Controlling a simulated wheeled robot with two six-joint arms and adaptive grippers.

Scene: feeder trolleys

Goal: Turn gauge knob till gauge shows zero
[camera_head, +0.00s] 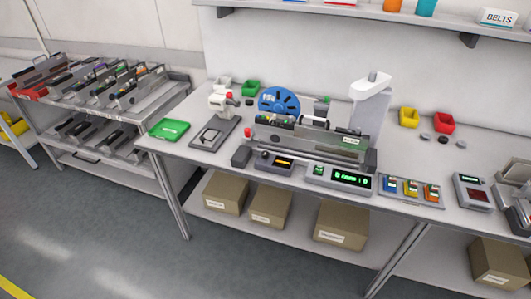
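A grey unit with a lit green display (349,177) sits at the front edge of the workbench. To its left is a small dark box with an amber display (283,162). Either may be the gauge. The digits are too small to read surely, and I cannot make out which part is its knob. Both sit in front of a long grey feeder fixture (312,142) with a blue reel (279,101) behind it. Neither of my grippers is in view.
The workbench (400,160) also carries a green tray (169,129), colored bins (443,122), a colored-block tray (411,188) and another display unit (474,189). Cardboard boxes (341,226) stand on the lower shelf. A loaded trolley (175,92) stands left. Floor in front is clear.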

